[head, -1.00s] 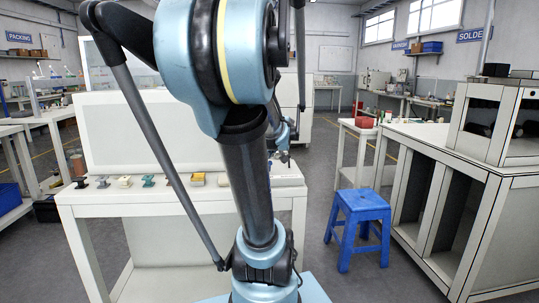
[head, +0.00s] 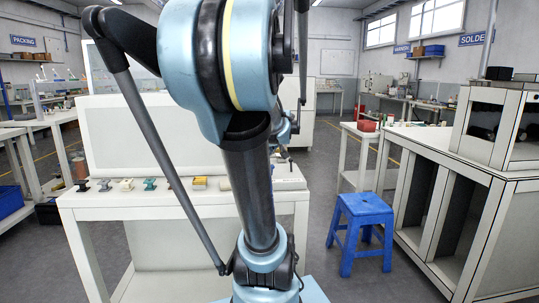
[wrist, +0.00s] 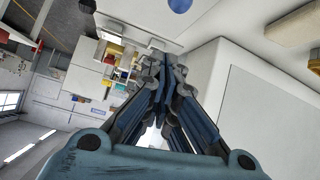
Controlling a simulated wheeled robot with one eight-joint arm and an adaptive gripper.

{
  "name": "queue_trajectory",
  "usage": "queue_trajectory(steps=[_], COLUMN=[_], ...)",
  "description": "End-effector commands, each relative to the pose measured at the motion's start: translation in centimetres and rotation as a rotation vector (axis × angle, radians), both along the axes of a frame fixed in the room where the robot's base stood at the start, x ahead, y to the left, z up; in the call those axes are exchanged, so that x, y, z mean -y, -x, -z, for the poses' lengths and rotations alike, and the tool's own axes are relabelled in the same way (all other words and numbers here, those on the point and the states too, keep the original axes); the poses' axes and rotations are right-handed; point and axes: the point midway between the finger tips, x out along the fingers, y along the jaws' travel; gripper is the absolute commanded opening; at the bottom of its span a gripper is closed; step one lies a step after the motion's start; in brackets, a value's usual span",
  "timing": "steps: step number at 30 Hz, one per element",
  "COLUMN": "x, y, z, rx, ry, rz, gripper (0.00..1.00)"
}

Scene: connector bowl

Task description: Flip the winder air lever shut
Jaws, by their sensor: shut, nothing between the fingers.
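I cannot make out the winder air lever for certain in either view. A white bench (head: 100,205) with an upright white panel (head: 120,125) stands ahead, with several small fittings along its top, among them a teal one (head: 150,184) and a yellow one (head: 200,182). My arm hides part of the bench top. My gripper (wrist: 158,64) is shut and empty in the wrist view, its fingers together over the scene. In the head view only a small dark part of it shows behind my arm, above the bench's right end.
A blue stool (head: 360,215) stands on the floor right of the bench. A large white cabinet with open bays (head: 450,165) is at the far right. A small white table with a red thing (head: 367,125) is behind the stool. Grey floor lies between bench and cabinet.

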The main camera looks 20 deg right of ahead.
Motion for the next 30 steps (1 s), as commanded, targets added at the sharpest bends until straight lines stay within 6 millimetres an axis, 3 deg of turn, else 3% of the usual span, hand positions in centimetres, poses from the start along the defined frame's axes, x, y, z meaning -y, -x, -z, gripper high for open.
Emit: queue_trajectory(steps=[4, 30], x=[0.1, -1.3], y=[-1.3, 6.6], z=[-1.6, -6.0], rx=[-0.001, 0.0], ry=[0.0, 0.0], rz=[0.002, 0.004], gripper=[0.0, 0.0])
